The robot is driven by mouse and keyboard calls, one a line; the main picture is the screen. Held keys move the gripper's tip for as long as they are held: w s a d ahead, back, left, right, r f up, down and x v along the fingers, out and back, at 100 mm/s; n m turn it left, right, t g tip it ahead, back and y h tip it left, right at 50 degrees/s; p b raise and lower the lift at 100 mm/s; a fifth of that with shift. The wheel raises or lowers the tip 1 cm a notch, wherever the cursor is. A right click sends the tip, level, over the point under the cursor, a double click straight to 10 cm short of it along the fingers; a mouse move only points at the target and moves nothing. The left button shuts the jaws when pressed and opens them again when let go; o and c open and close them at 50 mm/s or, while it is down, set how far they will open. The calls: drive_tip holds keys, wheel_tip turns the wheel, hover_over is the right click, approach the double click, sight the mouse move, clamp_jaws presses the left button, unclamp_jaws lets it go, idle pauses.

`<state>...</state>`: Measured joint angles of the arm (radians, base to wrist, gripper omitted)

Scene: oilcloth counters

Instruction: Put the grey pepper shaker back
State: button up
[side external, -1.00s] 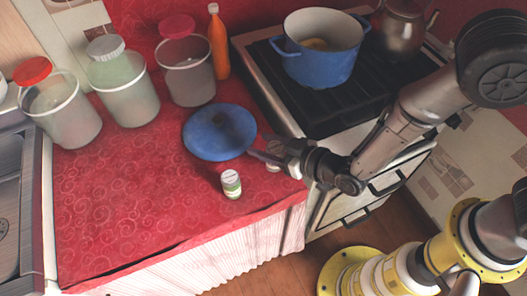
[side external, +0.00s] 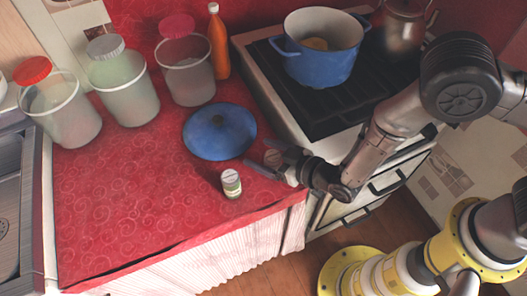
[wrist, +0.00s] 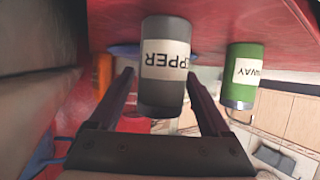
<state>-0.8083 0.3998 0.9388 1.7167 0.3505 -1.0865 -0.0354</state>
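The grey pepper shaker (wrist: 165,95) has a white label reading PEPPER, which appears upside down in the wrist view. It sits between the two fingers of my gripper (wrist: 158,72). The fingers are spread, with the shaker nearly filling the gap at their tips; I see no clear squeeze on it. In the side view my gripper (side external: 262,160) is low over the right edge of the red counter, and the shaker is mostly hidden there. A green shaker (wrist: 241,78) with a white label stands beside it; it also shows in the side view (side external: 231,184).
A blue lid (side external: 220,132) lies on the red counter (side external: 130,215) behind the green shaker. Several lidded tubs (side external: 187,72) and an orange bottle (side external: 218,45) line the back. The stove with a blue pot (side external: 322,65) is to the right. The front-left counter is clear.

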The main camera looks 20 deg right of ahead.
drive_tip(key=shift+r, duration=0.2)
drive_tip(key=v, duration=1.2)
drive_tip(key=w+d+r+m+g+h, duration=0.2)
drive_tip(key=w+d+r+m+g, duration=0.1)
drive_tip(key=d+r, duration=0.95)
drive_tip(key=s+d+r+m+g+h, duration=0.1)
drive_tip(key=s+d+r+h, duration=0.1)
drive_tip(key=s+d+r, duration=0.2)
drive_tip(key=s+d+r+m+g+h, duration=0.1)
drive_tip(key=s+d+r, duration=0.3)
drive_tip(key=s+d, duration=0.6)
drive_tip(key=s+g+h, duration=0.1)
drive_tip(key=s, duration=0.1)
drive_tip(key=shift+s+d+r, duration=0.2)
drive_tip(key=shift+s+d, duration=0.05)
